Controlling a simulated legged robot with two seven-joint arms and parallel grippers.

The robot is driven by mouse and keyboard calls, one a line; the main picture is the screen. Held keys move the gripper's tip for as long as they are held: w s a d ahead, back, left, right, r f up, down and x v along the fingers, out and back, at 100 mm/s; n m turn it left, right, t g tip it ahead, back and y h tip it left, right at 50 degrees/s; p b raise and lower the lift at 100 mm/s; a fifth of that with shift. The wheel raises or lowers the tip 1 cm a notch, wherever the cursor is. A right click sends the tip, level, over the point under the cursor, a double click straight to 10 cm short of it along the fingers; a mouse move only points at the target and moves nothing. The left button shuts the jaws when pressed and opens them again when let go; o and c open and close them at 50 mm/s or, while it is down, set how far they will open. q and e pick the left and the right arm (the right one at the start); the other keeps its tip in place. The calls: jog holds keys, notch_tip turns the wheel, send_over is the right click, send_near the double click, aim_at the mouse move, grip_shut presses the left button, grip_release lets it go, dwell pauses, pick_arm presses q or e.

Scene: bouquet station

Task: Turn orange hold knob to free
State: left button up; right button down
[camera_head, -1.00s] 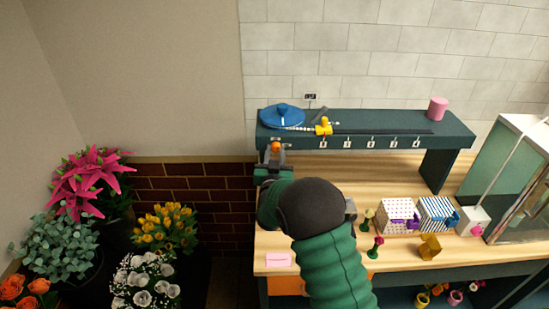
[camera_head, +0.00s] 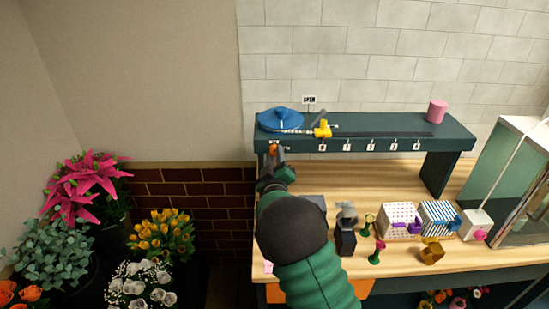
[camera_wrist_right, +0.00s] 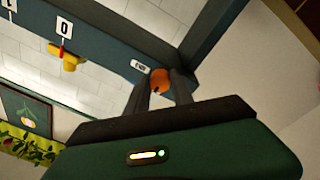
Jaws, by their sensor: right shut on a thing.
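The orange hold knob (camera_head: 273,149) is on the front edge of the dark teal shelf, at its left end. It also shows in the right wrist view (camera_wrist_right: 160,81), next to a small white label (camera_wrist_right: 140,66) too small to read surely. My right gripper (camera_head: 276,156) is shut on the knob, with one finger on each side of it in the wrist view (camera_wrist_right: 164,84). My fingers partly cover the knob, and its pointing direction is unclear. My left gripper is not in view.
A blue disc (camera_head: 281,119) and a yellow slider (camera_head: 323,129) are on the shelf. A pink cylinder (camera_head: 437,111) stands at its right end. Patterned boxes (camera_head: 400,221) and a dark grey object (camera_head: 346,232) stand on the bench below. Flowers (camera_head: 162,238) fill the left.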

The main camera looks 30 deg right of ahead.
jog(key=shift+a+f+n, duration=0.1)
jog(key=shift+f+n, duration=0.2)
jog(key=shift+n, duration=0.1)
jog(key=c, duration=1.3)
grip_release()
jog(key=shift+o, duration=1)
jog(key=shift+r, duration=0.1)
jog(key=b+v, duration=0.2)
jog(key=v, duration=1.4)
jog(key=shift+s+a+b, duration=0.2)
jog(key=shift+s+b, duration=0.1)
jog(key=shift+b, duration=0.1)
